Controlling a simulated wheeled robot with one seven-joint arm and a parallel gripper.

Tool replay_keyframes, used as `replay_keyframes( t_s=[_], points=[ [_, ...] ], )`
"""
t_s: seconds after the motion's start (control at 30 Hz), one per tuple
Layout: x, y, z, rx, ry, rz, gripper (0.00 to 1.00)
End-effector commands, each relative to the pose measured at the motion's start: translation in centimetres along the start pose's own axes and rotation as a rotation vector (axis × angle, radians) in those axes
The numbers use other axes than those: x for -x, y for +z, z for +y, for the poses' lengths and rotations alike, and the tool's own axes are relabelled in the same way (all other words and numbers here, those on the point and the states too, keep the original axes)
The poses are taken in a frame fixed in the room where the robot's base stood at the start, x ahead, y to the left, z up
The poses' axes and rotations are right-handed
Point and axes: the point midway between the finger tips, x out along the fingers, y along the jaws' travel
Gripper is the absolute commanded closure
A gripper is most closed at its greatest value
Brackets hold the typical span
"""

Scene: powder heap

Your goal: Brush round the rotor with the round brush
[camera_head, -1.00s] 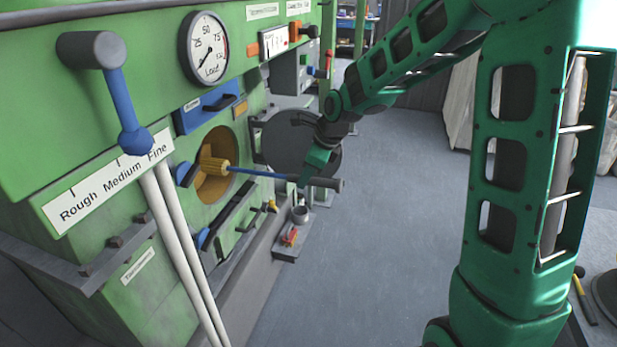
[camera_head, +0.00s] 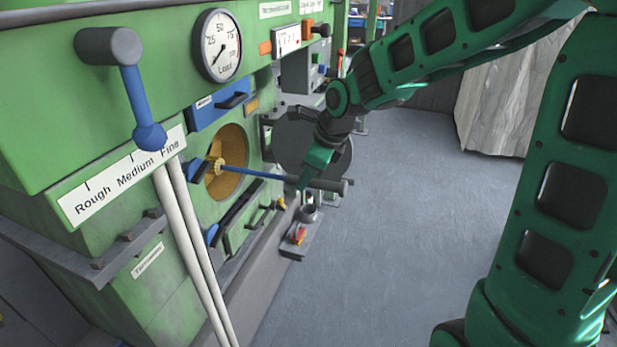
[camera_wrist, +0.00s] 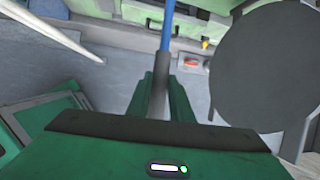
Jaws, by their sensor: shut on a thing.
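The round brush has a blue rod (camera_head: 250,172), a dark grey handle (camera_head: 330,185) and a yellow head (camera_head: 214,167). My gripper (camera_head: 308,180) is shut on the handle, outside the green machine. The rod runs left into a round ochre opening (camera_head: 236,150), with the head at or inside its left part. I cannot make out the rotor separately from the ochre interior. In the wrist view, my fingers (camera_wrist: 164,105) hold the handle and the blue rod (camera_wrist: 167,25) points away from me; the head is out of sight there.
A dark round disc (camera_head: 300,145) stands beside the opening, close behind my gripper; it looms right in the wrist view (camera_wrist: 270,65). A blue-armed lever (camera_head: 140,95), white poles (camera_head: 190,240) and a load dial (camera_head: 217,46) are nearer left. Open floor (camera_head: 410,220) lies right.

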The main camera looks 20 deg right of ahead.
Motion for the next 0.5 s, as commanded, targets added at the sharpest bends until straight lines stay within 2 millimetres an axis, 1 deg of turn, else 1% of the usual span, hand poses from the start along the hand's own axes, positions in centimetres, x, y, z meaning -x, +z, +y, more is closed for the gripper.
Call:
replay_keyframes(
  t_s=[0.2, 0.5],
  points=[
    [1.2, 0.5, 1.5, 0.001, -0.002, -0.001, 1.00],
    [-0.6, -0.3, -0.7, -0.001, 0.001, 0.001, 1.00]
  ],
)
